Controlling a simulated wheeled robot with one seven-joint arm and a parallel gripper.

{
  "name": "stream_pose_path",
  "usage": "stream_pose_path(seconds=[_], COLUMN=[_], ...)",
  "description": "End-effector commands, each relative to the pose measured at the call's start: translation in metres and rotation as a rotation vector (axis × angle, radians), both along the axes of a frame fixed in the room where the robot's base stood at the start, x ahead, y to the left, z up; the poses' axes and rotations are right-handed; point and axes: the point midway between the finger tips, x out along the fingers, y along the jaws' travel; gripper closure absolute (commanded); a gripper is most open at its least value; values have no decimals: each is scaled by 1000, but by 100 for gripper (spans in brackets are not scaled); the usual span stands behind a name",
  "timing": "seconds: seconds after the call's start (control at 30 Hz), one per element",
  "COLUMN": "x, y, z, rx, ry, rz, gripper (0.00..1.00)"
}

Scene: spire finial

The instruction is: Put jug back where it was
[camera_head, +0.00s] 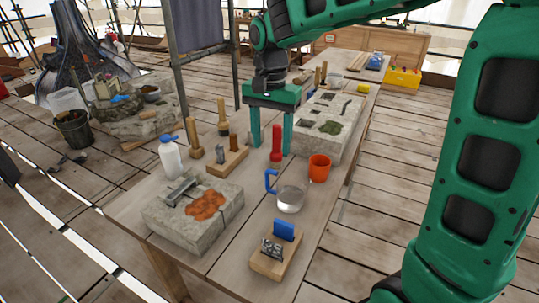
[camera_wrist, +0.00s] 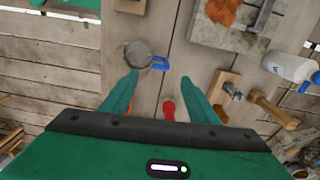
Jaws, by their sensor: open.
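The jug (camera_head: 290,200) is a small round, greyish vessel with a blue handle on its left, standing upright on the workbench. In the wrist view the jug (camera_wrist: 137,54) shows from above, just beyond the left fingertip, its blue handle pointing right. My gripper (camera_head: 271,148) is open, fingers pointing down, behind the jug in the head view and apart from it. In the wrist view my gripper (camera_wrist: 159,72) has nothing held between its fingers. A red-handled tool (camera_head: 276,143) stands close to the fingers; I cannot tell whether they touch it.
An orange-red cup (camera_head: 319,168) stands behind and right of the jug. A wooden block with a blue piece (camera_head: 277,250) lies in front. A stone slab (camera_head: 193,215) and a white bottle (camera_head: 171,158) are to the left. Bare bench (camera_head: 240,255) shows between slab and block.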

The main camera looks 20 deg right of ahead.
Motion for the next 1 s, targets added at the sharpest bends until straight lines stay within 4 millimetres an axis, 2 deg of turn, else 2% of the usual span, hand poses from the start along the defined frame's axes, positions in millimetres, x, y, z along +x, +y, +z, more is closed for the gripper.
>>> stream_pose_path(seconds=[0.13,0.37,0.47,0.53,0.67,0.7,0.8,0.9,1.0], x=[0,-1,-8,-22,-66,-84,-132,-181,-222], y=[0,-1,-17,-40,-103,-122,-163,-192,-208], z=[11,13,13,13,9,6,-5,-18,-33], rx=[0,-1,-7,-15,-32,-34,-33,-23,-5], ry=[0,1,-2,-3,-4,-3,1,2,3], rz=[0,0,3,9,33,43,70,100,131], gripper=[45,45,45,45,45,45,45,45,45])
